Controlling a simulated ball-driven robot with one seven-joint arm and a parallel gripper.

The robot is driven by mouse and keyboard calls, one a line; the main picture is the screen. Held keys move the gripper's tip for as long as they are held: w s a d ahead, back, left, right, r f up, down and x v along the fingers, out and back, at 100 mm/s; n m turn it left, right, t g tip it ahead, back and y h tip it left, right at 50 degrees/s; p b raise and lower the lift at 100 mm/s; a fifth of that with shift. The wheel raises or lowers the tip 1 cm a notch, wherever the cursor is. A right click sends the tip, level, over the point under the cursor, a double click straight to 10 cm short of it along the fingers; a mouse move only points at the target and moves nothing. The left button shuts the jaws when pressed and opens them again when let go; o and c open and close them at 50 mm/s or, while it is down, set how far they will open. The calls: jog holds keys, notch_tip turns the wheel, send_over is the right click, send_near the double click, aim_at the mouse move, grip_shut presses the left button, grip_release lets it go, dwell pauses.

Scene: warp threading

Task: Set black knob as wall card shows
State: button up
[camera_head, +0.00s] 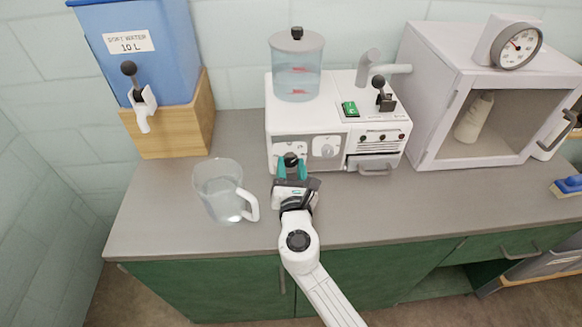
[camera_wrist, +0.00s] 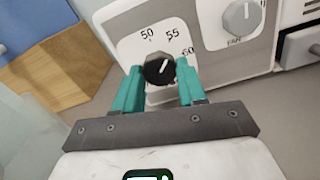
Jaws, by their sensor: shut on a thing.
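The black knob (camera_wrist: 159,69) sits on a white dial plate (camera_wrist: 132,48) marked 50, 55 and 60 in the wrist view. Its white pointer line leans up and right, roughly between 55 and 60; the exact setting is hard to tell. My gripper (camera_wrist: 158,78) has its teal fingers on either side of the knob, shut on it. In the head view the knob (camera_head: 291,160) shows at the lower left of the white machine's front (camera_head: 334,176), with my gripper (camera_head: 292,170) at it. No wall card shows in either view.
A grey FAN knob (camera_wrist: 240,17) is right of the dial. A glass jug (camera_head: 215,190) stands left of my gripper on the grey counter. A blue water tank (camera_head: 140,60) on a wooden stand is at left. A white cabinet (camera_head: 440,110) with a gauge (camera_head: 517,46) stands at right.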

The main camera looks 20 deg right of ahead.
jog(key=shift+f+m, duration=0.1)
jog(key=shift+m, duration=0.2)
jog(key=m+b, duration=0.4)
jog(key=shift+f, duration=0.1)
jog(key=shift+m+b, duration=1.3)
jog(key=shift+m, duration=0.8)
jog(key=o, duration=1.1)
jog(key=shift+r, duration=0.2)
jog(key=shift+c, duration=0.2)
jog(key=v, duration=1)
jog(key=shift+s+a+b, duration=0.1)
jog(key=shift+s+b, duration=0.2)
jog(key=shift+s, duration=0.1)
